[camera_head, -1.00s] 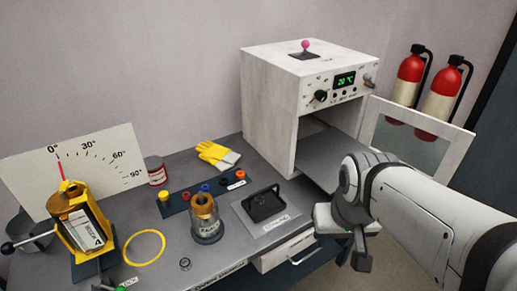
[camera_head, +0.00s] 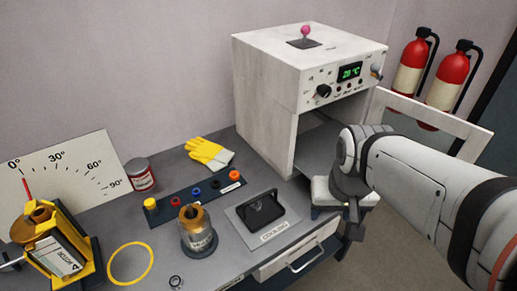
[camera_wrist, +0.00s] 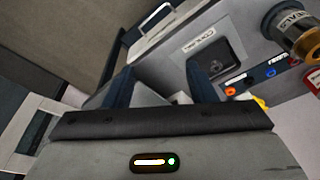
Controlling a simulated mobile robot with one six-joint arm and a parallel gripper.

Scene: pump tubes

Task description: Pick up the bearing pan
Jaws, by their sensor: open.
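The bearing pan (camera_head: 263,209), a small black pan with a raised handle, sits on the grey plate labelled "COOLING" (camera_head: 240,223) on the workbench. In the wrist view the pan (camera_wrist: 219,58) is at upper right, just beyond the right fingertip, which lies close to its outline. My gripper (camera_head: 336,203) is open and empty, to the right of the pan in the head view, near the bench's right edge. Its two dark fingers stand wide apart in the wrist view (camera_wrist: 158,82). The gripper is apart from the pan.
A white oven (camera_head: 265,95) with an open front stands behind, its door (camera_head: 430,120) swung out right. A glass jar (camera_head: 198,235) stands left of the plate. Yellow gloves (camera_head: 209,152), a strip of coloured caps (camera_head: 195,200) and a tin (camera_head: 141,176) lie further back. A drawer (camera_head: 298,252) is below.

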